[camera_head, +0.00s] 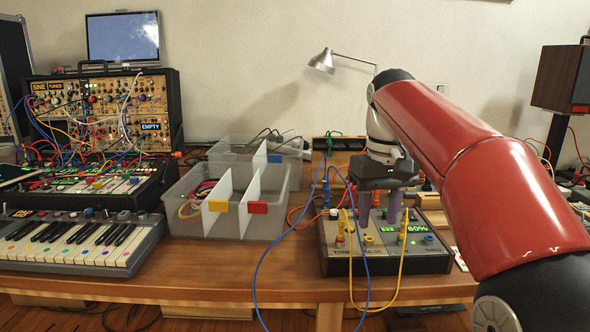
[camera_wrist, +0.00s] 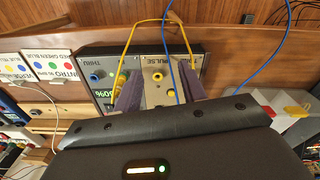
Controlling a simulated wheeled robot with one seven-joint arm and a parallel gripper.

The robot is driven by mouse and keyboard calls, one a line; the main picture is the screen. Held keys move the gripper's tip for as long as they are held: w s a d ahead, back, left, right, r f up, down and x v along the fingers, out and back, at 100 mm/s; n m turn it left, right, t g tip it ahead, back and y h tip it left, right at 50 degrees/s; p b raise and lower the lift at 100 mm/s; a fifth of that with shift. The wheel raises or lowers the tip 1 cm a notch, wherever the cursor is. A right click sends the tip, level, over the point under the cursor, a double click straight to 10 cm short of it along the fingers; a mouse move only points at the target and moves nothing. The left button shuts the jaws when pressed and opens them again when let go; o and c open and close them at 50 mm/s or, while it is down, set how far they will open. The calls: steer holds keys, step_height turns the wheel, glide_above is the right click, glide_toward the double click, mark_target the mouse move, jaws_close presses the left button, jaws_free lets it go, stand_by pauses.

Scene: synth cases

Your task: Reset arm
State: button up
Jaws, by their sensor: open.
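My red arm reaches in from the right in the head view. My gripper (camera_head: 380,212) points down over a dark module box (camera_head: 345,262) with a green "60%" display (camera_head: 408,229). Its two purple-grey fingers are apart, with nothing gripped between them. In the wrist view my gripper (camera_wrist: 158,92) is open over the same box (camera_wrist: 98,56), and a yellow socket shows between the fingers. A yellow cable (camera_head: 352,285) loops from the box's front, with yellow plugs at both sides. A blue cable (camera_head: 262,262) passes close to the fingers. I cannot tell whether the fingertips touch the box.
A grey divided bin (camera_head: 270,229) with cables stands left of the box. A keyboard (camera_head: 75,245) and a patched synth rack (camera_head: 108,110) fill the table's left. A lamp (camera_head: 322,62) and a speaker (camera_head: 560,78) stand behind. Cables hang over the table's front edge (camera_head: 200,292).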

steer(key=s+f+m+t, duration=0.1)
steer(key=s+f+t, duration=0.1)
steer(key=s+f, duration=0.6)
steer(key=s+f+m+t, duration=0.1)
steer(key=s+f+t, duration=0.2)
steer(key=s+f, duration=0.6)
steer(key=s, duration=0.4)
steer(key=shift+d, duration=0.2)
steer(key=shift+r, duration=0.1)
